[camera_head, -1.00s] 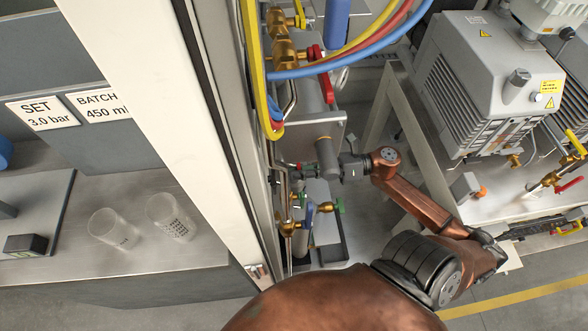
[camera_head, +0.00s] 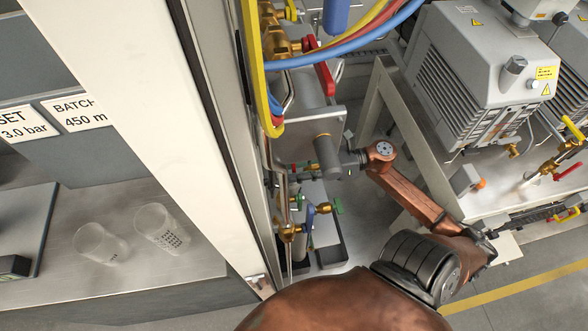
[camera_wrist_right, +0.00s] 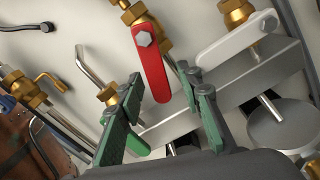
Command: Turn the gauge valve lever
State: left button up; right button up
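In the wrist view a red lever (camera_wrist_right: 152,68) hangs from a brass valve, held by a hex bolt. The frames do not show which lever belongs to the gauge. My right gripper (camera_wrist_right: 163,88) is open; its two green-padded fingers stand apart, one on each side of the red lever's lower end. I cannot tell whether either finger touches it. A white lever (camera_wrist_right: 235,40) is to the right, and a green lever (camera_wrist_right: 137,146) lies low by the left finger. In the head view my right wrist reaches left into the valve area; its fingertips are mostly hidden. My left gripper is out of view.
A larger red lever (camera_head: 325,78) and blue, red and yellow hoses hang above my wrist. A white cabinet post (camera_head: 130,90) stands left. A grey pump (camera_head: 475,80) sits on a bench at right. Two clear beakers (camera_head: 100,243) (camera_head: 160,228) stand on the left counter.

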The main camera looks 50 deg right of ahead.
jog(key=shift+s+d, duration=0.15)
jog(key=shift+d, duration=0.05)
jog(key=shift+v, duration=0.8)
jog(key=v, duration=0.6)
dwell(0.4)
dwell(0.4)
